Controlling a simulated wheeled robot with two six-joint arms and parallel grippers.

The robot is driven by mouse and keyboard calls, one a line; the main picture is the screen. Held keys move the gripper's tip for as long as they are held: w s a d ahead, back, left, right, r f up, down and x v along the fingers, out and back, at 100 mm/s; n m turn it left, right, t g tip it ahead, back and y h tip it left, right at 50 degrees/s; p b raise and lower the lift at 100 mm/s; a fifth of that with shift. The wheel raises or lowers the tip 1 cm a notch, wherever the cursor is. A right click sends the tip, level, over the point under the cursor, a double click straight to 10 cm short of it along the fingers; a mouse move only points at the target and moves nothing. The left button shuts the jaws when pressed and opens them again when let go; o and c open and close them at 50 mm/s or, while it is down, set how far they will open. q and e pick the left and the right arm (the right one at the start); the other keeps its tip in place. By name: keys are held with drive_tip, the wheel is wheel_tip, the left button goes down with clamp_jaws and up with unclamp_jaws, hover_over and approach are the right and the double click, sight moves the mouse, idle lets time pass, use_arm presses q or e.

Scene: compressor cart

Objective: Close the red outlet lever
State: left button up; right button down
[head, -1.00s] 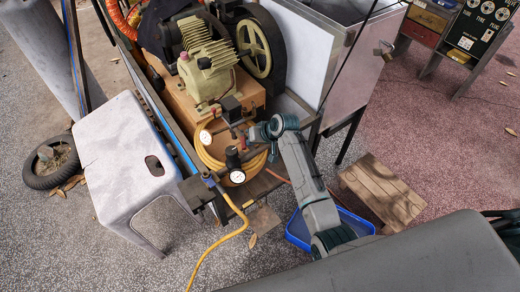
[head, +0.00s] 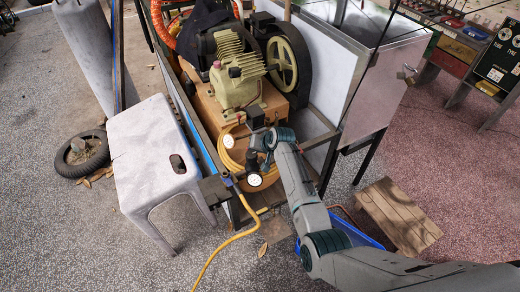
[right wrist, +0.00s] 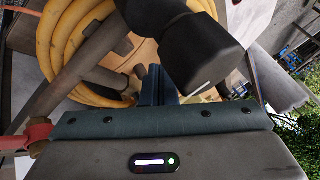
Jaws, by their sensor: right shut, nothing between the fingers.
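My right gripper (head: 262,142) is among the fittings at the front of the compressor cart (head: 228,205). In the right wrist view its fingers (right wrist: 155,86) are together and empty, beside a dark pipe and a black regulator body (right wrist: 195,50). A red piece (right wrist: 38,132), apparently the outlet lever, shows at the left edge of the right wrist view, next to the gripper's body. It is partly cut off, and I cannot tell its angle. In the head view the lever is hidden by my right gripper and arm. My left gripper is not in view.
A coiled yellow hose (head: 231,158) lies behind the fittings, and a round gauge (head: 255,180) sits just below them. A white stool (head: 145,150) stands left of the cart. A blue bin (head: 352,231) and wooden crate (head: 398,215) are on the ground at right.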

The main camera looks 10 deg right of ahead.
drive_tip(key=shift+w+a, duration=0.15)
drive_tip(key=shift+a, duration=0.05)
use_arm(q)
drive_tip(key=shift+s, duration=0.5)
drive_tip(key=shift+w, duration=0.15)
